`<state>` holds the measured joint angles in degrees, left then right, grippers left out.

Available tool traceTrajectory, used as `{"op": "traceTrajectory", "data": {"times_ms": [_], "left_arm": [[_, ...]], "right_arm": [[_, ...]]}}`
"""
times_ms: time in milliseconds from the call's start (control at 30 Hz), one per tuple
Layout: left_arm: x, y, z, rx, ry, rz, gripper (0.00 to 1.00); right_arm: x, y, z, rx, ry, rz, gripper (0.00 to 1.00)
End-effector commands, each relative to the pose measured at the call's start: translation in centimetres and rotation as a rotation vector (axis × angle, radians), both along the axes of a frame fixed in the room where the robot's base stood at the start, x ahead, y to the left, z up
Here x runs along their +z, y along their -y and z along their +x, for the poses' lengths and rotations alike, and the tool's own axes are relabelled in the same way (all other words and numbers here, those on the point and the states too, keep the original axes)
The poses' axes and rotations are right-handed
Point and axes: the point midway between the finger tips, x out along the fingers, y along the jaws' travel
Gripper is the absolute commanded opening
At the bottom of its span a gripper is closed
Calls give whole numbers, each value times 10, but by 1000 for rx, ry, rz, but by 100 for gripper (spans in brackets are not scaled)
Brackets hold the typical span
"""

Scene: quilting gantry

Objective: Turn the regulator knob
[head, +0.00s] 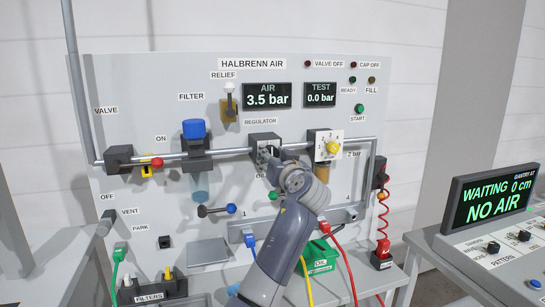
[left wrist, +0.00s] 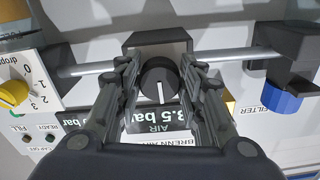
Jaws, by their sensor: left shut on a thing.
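My left gripper (left wrist: 160,72) is shut on the knob, one finger on each side. In the head view this gripper (head: 270,157) is at the regulator's front and the arm hides the knob. The AIR display (head: 267,96) reads 3.5 bar and the TEST display (head: 321,95) 0.0 bar. My right gripper is not in view.
A yellow-knobbed drop dial (head: 333,147) sits just right of the regulator, and a blue-capped filter (head: 194,130) left of it. The relief lever (head: 230,100) is above. Coloured hoses hang below. A screen (head: 495,203) at right reads WAITING, 0 cm, NO AIR.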

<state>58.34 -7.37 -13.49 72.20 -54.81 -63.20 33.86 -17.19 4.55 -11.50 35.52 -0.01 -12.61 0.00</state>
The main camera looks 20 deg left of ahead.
Motion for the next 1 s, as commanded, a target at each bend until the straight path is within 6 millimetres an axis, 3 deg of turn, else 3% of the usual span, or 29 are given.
{"op": "traceTrajectory", "data": {"times_ms": [1000], "left_arm": [[6,-2,-1,0,-508,753,12]], "right_arm": [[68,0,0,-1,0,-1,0]]}}
